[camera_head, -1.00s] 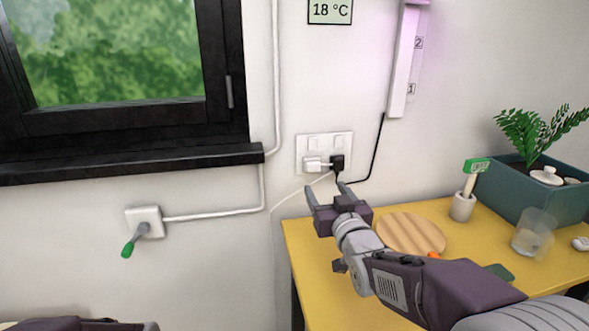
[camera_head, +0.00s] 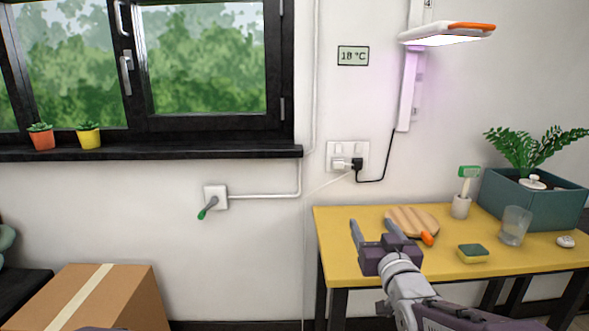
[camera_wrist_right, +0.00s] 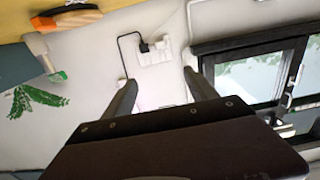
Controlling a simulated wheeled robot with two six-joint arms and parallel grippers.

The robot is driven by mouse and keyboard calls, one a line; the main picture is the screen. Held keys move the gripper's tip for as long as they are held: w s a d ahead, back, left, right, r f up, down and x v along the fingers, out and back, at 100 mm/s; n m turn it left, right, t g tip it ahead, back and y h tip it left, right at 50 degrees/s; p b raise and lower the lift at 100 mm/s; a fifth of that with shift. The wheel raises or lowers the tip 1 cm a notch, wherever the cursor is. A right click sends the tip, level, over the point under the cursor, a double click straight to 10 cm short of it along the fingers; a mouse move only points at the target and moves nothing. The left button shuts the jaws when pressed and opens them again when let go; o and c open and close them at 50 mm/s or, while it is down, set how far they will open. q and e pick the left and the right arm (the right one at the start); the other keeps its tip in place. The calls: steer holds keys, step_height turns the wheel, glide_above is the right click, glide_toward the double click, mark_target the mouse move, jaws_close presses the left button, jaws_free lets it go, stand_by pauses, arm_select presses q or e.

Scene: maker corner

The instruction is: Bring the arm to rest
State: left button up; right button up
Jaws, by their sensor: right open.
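My right gripper (camera_head: 372,228) is open and empty in the head view, in front of the left part of the yellow table (camera_head: 345,222). Its two fingers stand apart, pointing up and away toward the wall. The right wrist view also shows its open fingers (camera_wrist_right: 162,97), with only wall between them. My left gripper does not show clearly; only a small dark piece of my body is at the bottom edge of the head view.
A cardboard box (camera_head: 95,300) is at lower left. A socket panel (camera_head: 347,158) and a green-handled wall switch (camera_head: 213,199) are on the wall.

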steer(key=s+f+g, duration=0.3)
steer(key=f+g, duration=0.1)
steer(key=f, duration=0.6)
steer(key=s+f+g, duration=0.4)
steer(key=f, duration=0.6)
steer(key=s+f+g, duration=0.4)
steer(key=s+f, duration=0.1)
steer(key=s, duration=0.4)
steer(key=s+f+g, duration=0.5)
steer(key=s+f, duration=0.1)
steer(key=s, duration=0.2)
arm_select(q)
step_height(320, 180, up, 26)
steer(key=p, duration=2.6)
arm_select(e)
step_height(320, 180, up, 26)
steer(key=shift+s+r+m, duration=0.2)
steer(key=shift+r+m, duration=0.05)
steer(key=shift+m, duration=0.05)
